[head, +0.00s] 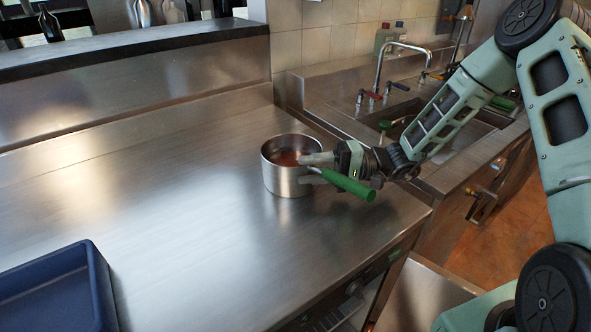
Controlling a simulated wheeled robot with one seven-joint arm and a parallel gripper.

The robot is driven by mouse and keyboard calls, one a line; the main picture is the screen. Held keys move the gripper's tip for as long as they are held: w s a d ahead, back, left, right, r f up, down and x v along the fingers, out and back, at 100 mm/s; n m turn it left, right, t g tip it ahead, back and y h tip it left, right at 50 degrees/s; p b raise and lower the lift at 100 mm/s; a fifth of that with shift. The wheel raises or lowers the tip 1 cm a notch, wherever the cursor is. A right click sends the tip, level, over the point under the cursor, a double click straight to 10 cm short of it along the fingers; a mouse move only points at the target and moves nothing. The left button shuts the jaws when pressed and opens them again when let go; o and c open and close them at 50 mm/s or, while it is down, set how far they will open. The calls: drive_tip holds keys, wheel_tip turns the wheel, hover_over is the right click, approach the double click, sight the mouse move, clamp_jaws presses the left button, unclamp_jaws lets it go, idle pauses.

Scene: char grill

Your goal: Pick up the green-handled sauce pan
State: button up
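The sauce pan (284,182) is a round steel pot with reddish-brown contents, standing upright on the steel counter. Its green handle (348,184) points to the right and toward the front, near the counter's right edge. My gripper (318,168) comes in from the right at the pan's right side. One pale finger is over the rim and the other is lower, beside the base of the handle. The fingers are spread, with the handle's inner end near or between them. I cannot tell whether they touch the pan.
A dark blue tray (98,290) lies at the front left of the counter (180,220). A sink with a faucet (402,46) is at the back right. A raised ledge (130,40) runs along the back. The counter left of the pan is clear.

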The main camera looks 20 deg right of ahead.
drive_tip(key=shift+w+a, duration=0.1)
drive_tip(key=shift+a, duration=0.45)
clamp_jaws()
drive_tip(key=shift+r, duration=0.15)
idle(0.9)
